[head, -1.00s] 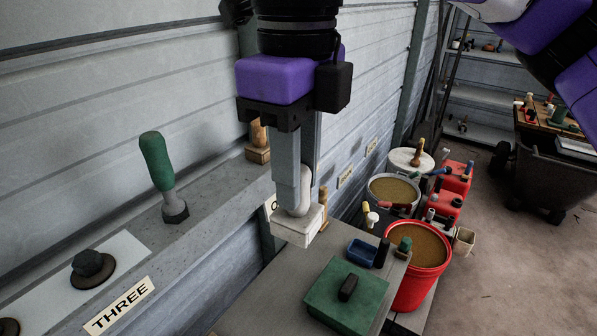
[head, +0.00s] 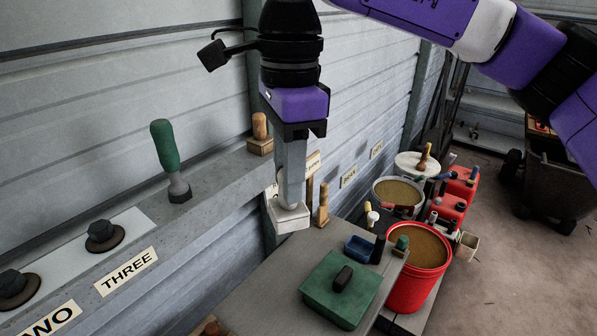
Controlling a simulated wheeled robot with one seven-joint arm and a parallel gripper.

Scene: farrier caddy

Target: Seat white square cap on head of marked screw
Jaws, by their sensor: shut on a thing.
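My gripper (head: 290,203) is shut on the white square cap (head: 289,218). It points down and holds the cap in the air, in front of the wall ledge and above the grey table's far end. On the ledge's pale strip, a dark hex screw head (head: 103,232) sits on a round brown washer, above a label reading THREE (head: 125,272). A second dark screw head (head: 14,283) is at the left edge, above a partly cut-off label (head: 52,321). I cannot tell from a mark which screw is meant. The cap is well to the right of both, apart from them.
A green-handled tool (head: 166,150) stands upright on the ledge (head: 215,180), between the screws and my gripper. A wooden-handled block (head: 260,146) is farther along. On the table (head: 262,290) are a green lidded box (head: 325,300) and a blue tray (head: 359,248). A red bucket (head: 408,285) stands beyond.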

